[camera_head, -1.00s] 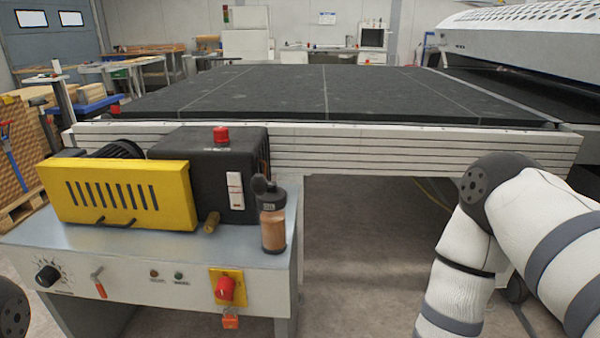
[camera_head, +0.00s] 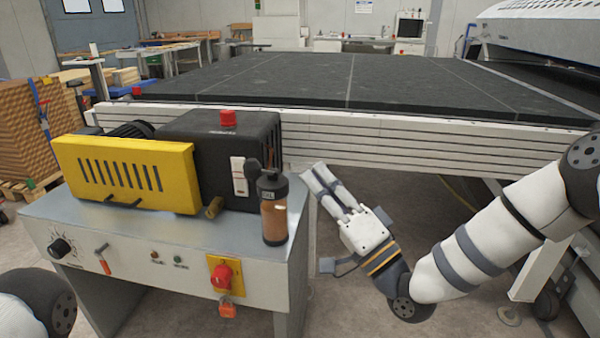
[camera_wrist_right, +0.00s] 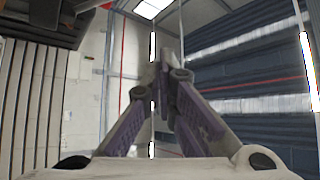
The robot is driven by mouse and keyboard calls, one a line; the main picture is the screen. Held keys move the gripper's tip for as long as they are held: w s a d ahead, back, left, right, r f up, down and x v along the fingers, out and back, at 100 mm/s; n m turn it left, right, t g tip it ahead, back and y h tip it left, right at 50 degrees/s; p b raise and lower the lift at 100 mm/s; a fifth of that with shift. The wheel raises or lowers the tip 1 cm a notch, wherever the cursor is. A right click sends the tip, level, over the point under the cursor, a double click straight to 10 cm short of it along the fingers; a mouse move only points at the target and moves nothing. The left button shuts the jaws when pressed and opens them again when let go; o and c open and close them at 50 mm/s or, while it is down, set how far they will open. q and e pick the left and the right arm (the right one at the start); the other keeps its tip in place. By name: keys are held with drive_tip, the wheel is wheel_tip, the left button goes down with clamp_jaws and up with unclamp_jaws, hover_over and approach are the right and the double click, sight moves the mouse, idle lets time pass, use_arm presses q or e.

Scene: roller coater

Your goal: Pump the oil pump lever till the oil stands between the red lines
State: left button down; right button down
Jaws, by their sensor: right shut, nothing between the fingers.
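The oil pump reservoir (camera_head: 274,215) is a small bottle with a black top and amber oil, upright at the right front corner of the machine's steel top. A round black knob (camera_head: 253,168) beside its top looks like the lever end. A white gauge plate (camera_head: 239,177) with small red marks is on the black housing; its oil level is too small to read. My right gripper (camera_head: 320,179) is shut and empty, raised to the right of the bottle, apart from it. Its fingers also meet in the right wrist view (camera_wrist_right: 167,68). My left gripper is out of view.
A yellow slotted cover (camera_head: 125,172) and black motor housing (camera_head: 222,140) stand left of the bottle. A red switch (camera_head: 222,277) is on the front panel. The long black conveyor bed (camera_head: 370,80) runs behind. Open floor lies right of the cabinet.

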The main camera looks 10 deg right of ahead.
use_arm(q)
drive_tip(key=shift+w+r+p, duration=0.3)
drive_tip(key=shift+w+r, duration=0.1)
use_arm(e)
drive_tip(key=w+a+r, duration=0.1)
drive_tip(key=w+a, duration=0.3)
drive_tip(key=a, duration=0.2)
drive_tip(key=shift+w+a+r, duration=0.2)
drive_tip(key=shift+a+r, duration=0.1)
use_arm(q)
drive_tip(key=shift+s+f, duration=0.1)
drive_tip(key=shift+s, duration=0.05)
use_arm(e)
drive_tip(key=shift+f, duration=0.15)
